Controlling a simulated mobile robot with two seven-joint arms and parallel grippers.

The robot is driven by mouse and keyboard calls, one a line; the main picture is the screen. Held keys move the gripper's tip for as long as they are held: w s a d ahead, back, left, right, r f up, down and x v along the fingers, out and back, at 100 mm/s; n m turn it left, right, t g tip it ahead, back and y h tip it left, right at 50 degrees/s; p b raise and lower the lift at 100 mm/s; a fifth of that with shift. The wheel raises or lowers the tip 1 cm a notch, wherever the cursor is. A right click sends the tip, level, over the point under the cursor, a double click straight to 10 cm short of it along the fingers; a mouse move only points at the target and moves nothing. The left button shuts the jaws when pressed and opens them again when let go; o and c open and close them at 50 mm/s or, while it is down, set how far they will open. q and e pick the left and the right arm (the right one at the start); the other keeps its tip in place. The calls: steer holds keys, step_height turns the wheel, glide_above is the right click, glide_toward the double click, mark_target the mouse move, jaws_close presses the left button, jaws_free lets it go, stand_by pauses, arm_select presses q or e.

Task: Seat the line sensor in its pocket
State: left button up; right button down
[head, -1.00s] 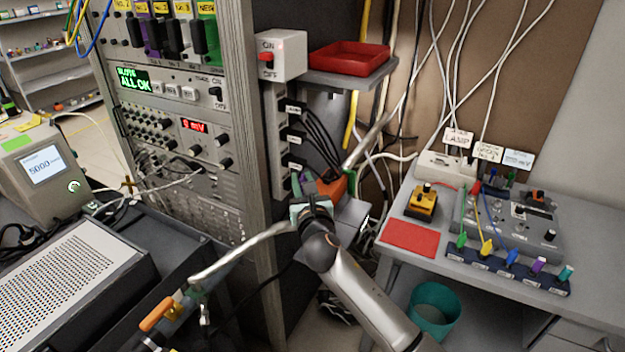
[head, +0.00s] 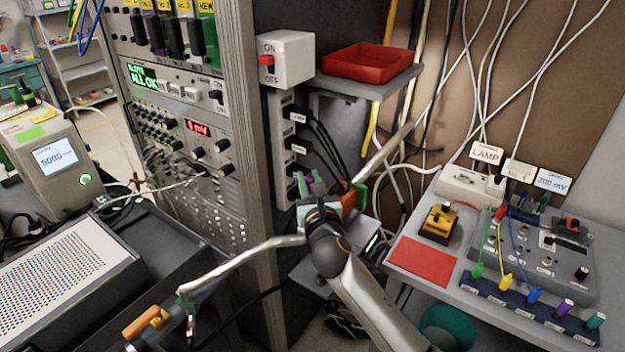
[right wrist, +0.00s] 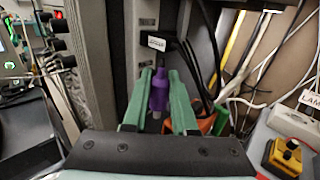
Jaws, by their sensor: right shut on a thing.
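I cannot tell for sure whether this piece is the line sensor. An orange part (head: 350,200) is just beyond the gripper; it also shows in the right wrist view (right wrist: 212,122). The pocket cannot be made out. My left gripper is not in view.
A silver tube (head: 245,262) passes behind my right gripper. Black cables (head: 322,135) hang from the sockets. A shelf with a red tray (head: 368,63) is above. At right, a bench holds a red mat (head: 420,262), a yellow box (head: 439,222) and a teal bin (head: 447,330) below.

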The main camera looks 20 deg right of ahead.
steer(key=shift+a, duration=0.1)
steer(key=shift+r+p, duration=0.1)
steer(key=shift+p, duration=0.35)
step_height(320, 180, down, 6)
steer(key=b, duration=0.4)
steer(key=shift+p, duration=0.5)
stand_by(1.8)
steer(key=shift+f+b, duration=1.1)
steer(key=shift+f, duration=0.5)
steer(key=c, duration=0.7)
jaws_free()
steer(key=shift+o, duration=0.3)
steer(key=shift+s, duration=0.15)
